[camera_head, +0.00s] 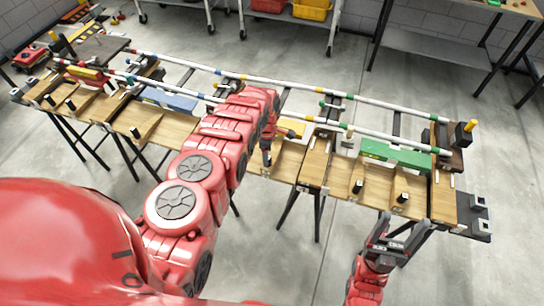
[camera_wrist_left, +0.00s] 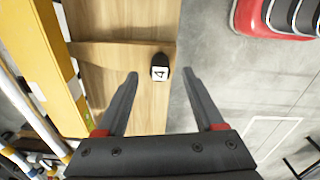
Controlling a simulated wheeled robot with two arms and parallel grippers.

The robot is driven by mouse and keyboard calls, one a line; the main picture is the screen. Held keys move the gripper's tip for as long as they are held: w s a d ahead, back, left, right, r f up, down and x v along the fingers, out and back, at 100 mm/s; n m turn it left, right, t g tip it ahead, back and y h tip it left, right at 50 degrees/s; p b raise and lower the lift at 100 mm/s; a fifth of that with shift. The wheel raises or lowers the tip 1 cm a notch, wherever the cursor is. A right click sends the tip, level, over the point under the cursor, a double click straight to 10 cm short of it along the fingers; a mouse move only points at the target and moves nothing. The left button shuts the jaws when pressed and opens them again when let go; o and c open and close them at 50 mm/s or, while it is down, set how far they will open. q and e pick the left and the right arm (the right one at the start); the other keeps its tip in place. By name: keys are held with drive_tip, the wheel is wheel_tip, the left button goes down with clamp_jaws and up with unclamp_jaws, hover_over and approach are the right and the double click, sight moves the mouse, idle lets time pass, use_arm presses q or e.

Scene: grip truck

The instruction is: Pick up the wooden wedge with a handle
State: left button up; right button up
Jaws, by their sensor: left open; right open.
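The wooden wedge (camera_wrist_left: 148,110) lies on the bench and carries a black upright handle (camera_wrist_left: 161,62) with a white label reading 4. In the left wrist view the open fingers of my left gripper (camera_wrist_left: 160,76) stand on either side of the handle, with no visible contact. How high the fingers are above the wedge I cannot tell. In the head view my left arm hides most of this spot. My right gripper (camera_head: 406,224) is open and empty, in front of the right part of the bench.
A yellow block (camera_wrist_left: 62,65) lies beside the wedge; it also shows in the head view (camera_head: 291,128). Other handled wooden pieces (camera_head: 345,190) line the bench front. A green block (camera_head: 395,155) sits at the right. White banded rails (camera_head: 330,91) run along the bench. A red object (camera_wrist_left: 285,15) shows beyond the edge.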

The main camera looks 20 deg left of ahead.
sight(273, 156)
use_arm(q)
wheel_tip(273, 156, down, 2)
drive_tip(key=shift+d, duration=0.15)
wheel_tip(273, 156, down, 2)
drive_tip(key=b, duration=0.2)
drive_tip(key=shift+b, duration=0.3)
drive_tip(key=shift+c, duration=0.5)
clamp_jaws()
